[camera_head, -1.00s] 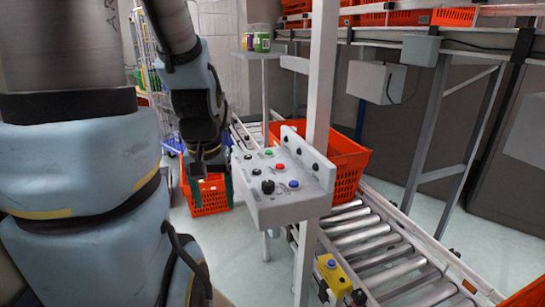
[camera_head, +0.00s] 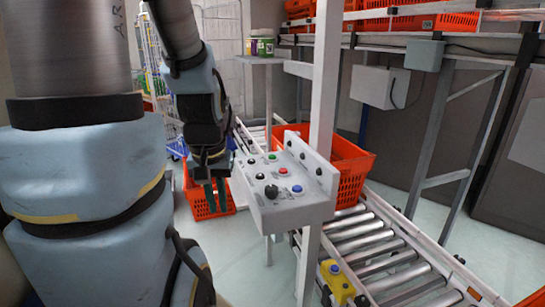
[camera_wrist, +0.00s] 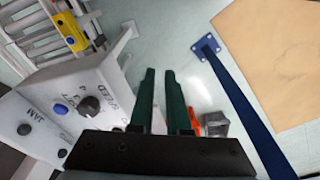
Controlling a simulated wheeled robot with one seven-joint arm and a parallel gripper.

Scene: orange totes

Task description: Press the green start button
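The control box (camera_head: 290,212) is a light grey panel on a post, with several buttons and a black knob (camera_head: 271,191) on its sloped top. That view shows the box's blue button (camera_wrist: 60,109) and black knob at left; the green button is not visible there.
A red button (camera_head: 283,171) and a blue button (camera_head: 297,188) sit near the green one. A roller conveyor (camera_head: 365,240) runs behind the box, with an orange tote (camera_head: 352,172) on it. Another orange tote (camera_head: 190,203) is behind my gripper. The post rises beside the panel.

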